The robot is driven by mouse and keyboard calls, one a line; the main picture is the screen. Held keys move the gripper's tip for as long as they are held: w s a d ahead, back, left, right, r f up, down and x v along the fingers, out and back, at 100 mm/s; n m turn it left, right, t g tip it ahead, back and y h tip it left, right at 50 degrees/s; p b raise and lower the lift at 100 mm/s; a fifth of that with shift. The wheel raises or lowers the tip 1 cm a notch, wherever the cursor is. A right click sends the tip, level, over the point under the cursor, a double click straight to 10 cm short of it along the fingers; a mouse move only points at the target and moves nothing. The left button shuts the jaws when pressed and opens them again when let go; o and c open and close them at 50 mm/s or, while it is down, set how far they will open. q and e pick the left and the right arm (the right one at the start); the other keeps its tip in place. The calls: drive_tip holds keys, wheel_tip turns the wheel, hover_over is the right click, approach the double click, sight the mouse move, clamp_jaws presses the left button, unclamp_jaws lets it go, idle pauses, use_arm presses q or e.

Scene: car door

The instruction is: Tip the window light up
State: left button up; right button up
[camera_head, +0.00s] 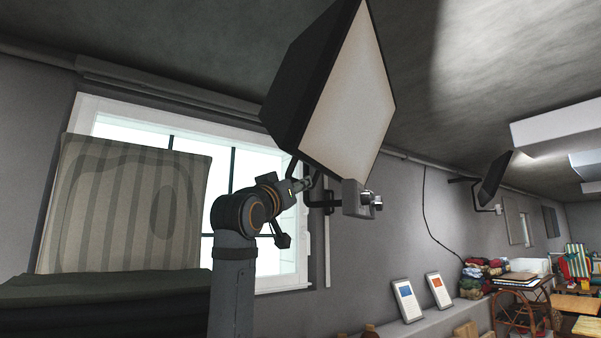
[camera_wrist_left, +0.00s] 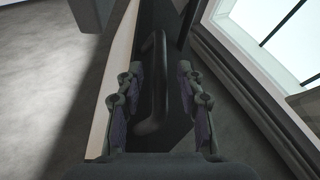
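The window light (camera_head: 350,95) is a large black lamp box with a pale square front, tilted, on a wall bracket (camera_head: 357,200) with a round knob beside the window. My left gripper (camera_head: 303,185) is at the light's lower edge in the head view. In the left wrist view the light's dark back (camera_wrist_left: 172,115) carries a black bar handle (camera_wrist_left: 152,80). My left gripper (camera_wrist_left: 158,95) is open there, with one finger on either side of the handle and gaps visible. Whether the handle is within fingertip depth is hard to tell. My right gripper is not in view.
The window (camera_head: 270,165) is behind my arm, and a striped cushion (camera_head: 125,205) stands at the left on dark fabric (camera_head: 100,300). A second lamp (camera_head: 493,178) hangs farther along the wall. Two framed cards (camera_head: 407,300) stand on a ledge below.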

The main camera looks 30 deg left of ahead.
use_arm(q)
drive_tip(key=p+x, duration=0.1)
drive_tip(key=x, duration=0.2)
drive_tip(key=shift+w, duration=0.35)
drive_tip(key=shift+s, duration=0.1)
clamp_jaws()
